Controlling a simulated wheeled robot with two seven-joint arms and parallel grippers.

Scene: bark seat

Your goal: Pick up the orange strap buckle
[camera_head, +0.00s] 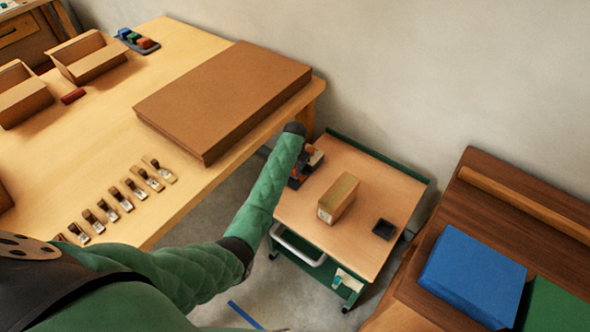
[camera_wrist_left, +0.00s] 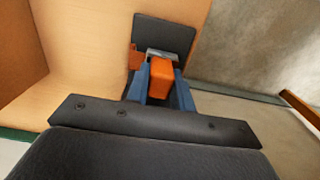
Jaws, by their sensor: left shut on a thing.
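The orange strap buckle (camera_wrist_left: 161,76) sits between the two blue fingers of my left gripper (camera_wrist_left: 162,88) in the left wrist view. The fingers are shut on it from both sides. A dark holder (camera_wrist_left: 165,33) lies just beyond it on the cart top; I cannot tell whether the buckle still touches it. In the head view my green left arm reaches over the left side of the small cart (camera_head: 380,180) and hides most of the gripper and buckle. My right gripper is not in view.
A smaller orange-brown piece (camera_wrist_left: 135,57) is close left of the fingers. A cardboard box (camera_head: 339,198) and a small black tray (camera_head: 384,229) stand on the cart. The long workbench (camera_head: 170,55) with a large brown board (camera_head: 222,98) is left; a blue block (camera_head: 472,275) is right.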

